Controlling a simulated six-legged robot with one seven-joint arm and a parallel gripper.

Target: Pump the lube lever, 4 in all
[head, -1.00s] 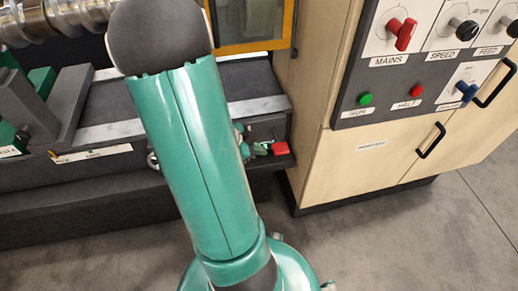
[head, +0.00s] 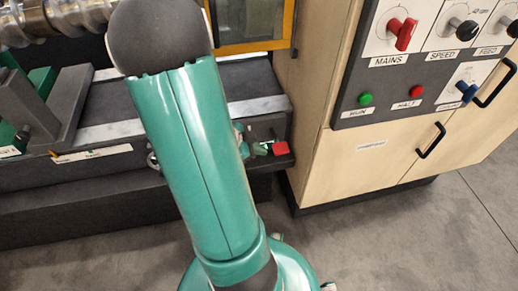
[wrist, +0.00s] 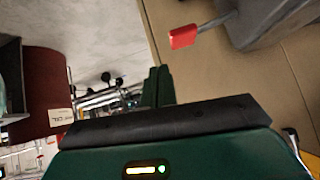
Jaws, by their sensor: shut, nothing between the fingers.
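The lube lever's red grip (head: 281,148) shows in the head view at the machine's right end, just right of my arm. In the wrist view the red grip (wrist: 183,37) sits at the end of a thin grey rod that runs from a grey housing (wrist: 270,18). My gripper (wrist: 157,80) shows in the wrist view as two dark green fingers, closed together and empty. The red grip appears above and to the right of the fingertips, with a visible gap in the picture. In the head view my arm hides most of the gripper.
A beige cabinet (head: 370,170) with a control panel (head: 425,60) of knobs and buttons stands at the right. The dark machine bed (head: 100,165) lies behind my arm. Open grey floor (head: 430,240) is in front. A dark red barrel (wrist: 47,80) shows in the wrist view.

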